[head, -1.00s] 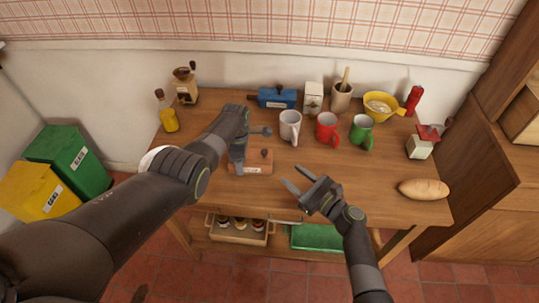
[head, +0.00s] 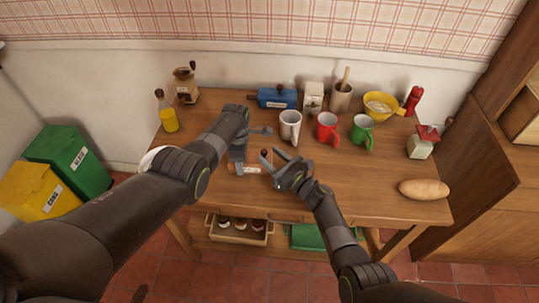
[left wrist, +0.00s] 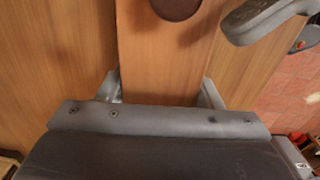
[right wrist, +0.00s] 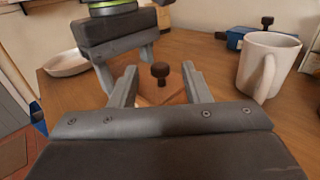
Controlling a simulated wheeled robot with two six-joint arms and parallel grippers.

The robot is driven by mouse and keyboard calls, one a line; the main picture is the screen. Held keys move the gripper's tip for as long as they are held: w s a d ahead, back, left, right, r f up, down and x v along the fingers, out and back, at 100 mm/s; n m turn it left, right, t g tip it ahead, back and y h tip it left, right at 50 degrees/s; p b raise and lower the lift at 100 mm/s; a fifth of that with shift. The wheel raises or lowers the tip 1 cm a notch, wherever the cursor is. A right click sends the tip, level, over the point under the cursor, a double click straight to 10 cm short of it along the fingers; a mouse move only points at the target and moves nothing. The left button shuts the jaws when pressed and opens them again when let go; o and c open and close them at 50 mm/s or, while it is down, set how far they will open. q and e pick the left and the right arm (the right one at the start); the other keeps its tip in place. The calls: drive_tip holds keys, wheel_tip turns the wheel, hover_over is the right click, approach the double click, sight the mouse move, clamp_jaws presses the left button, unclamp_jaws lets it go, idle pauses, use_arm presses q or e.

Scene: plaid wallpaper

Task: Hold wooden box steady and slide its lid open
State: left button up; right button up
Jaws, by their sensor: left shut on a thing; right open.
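The wooden box (head: 251,162) lies on the table near its front edge, a pale label on its front side. My left gripper (head: 236,158) is shut on its left end; in the left wrist view both fingers flank the box (left wrist: 160,55). The lid's dark round knob (right wrist: 160,72) stands upright at the other end. My right gripper (head: 273,156) is open at the box's right end. In the right wrist view the knob shows in the gap between its fingers (right wrist: 160,82), somewhat beyond the tips; I see no contact. The lid's seam cannot be made out.
A white mug (head: 289,127), a red mug (head: 327,129) and a green mug (head: 361,133) stand behind and to the right. A bread loaf (head: 424,189) lies at right. The table (head: 340,185) is clear at front right.

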drive_tip(key=shift+w+a, duration=0.45)
drive_tip(key=shift+a, duration=0.05)
drive_tip(key=shift+c, duration=0.2)
clamp_jaws()
